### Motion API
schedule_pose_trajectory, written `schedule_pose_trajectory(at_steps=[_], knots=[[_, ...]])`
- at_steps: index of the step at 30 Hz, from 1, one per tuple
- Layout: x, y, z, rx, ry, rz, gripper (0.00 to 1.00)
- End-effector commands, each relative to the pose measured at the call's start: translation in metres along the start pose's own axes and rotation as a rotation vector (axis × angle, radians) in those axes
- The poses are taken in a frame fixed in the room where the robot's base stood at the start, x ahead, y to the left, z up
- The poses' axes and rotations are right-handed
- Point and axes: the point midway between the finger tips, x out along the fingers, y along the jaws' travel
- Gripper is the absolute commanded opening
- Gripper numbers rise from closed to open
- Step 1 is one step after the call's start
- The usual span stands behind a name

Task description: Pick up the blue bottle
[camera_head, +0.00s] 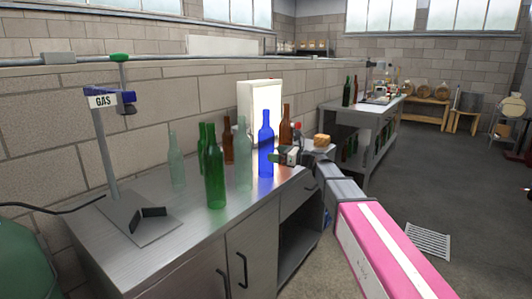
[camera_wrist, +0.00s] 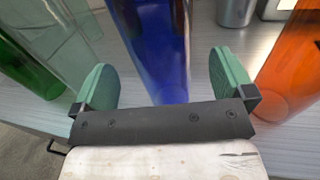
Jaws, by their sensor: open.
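The blue bottle (camera_head: 266,150) stands upright near the right end of the steel bench, among other bottles. My gripper (camera_head: 280,156) is at its right side in the head view. In the wrist view, the blue bottle (camera_wrist: 160,50) rises between the two green finger pads of my gripper (camera_wrist: 165,78). The pads are apart, with a gap on each side of the bottle. The gripper is open and holds nothing. The bottle's lowest part is partly hidden behind the gripper's dark palm bar in the wrist view.
On the steel bench (camera_head: 165,265), a clear bottle (camera_head: 243,165) and a green bottle (camera_head: 215,178) stand left of the blue one. A brown bottle (camera_head: 286,128) stands close on its right. A white lit panel (camera_head: 250,97) is behind. A GAS stand (camera_head: 108,150) is at left.

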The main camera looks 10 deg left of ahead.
Motion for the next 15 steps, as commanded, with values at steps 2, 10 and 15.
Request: schedule_pose_trajectory(at_steps=[2,10,15], knots=[[0.005,0.000,0.000,-0.001,0.000,0.000,1.00],[0.032,0.001,0.006,-0.001,0.001,0.001,1.00],[0.053,0.001,0.006,-0.001,0.001,0.000,1.00]])
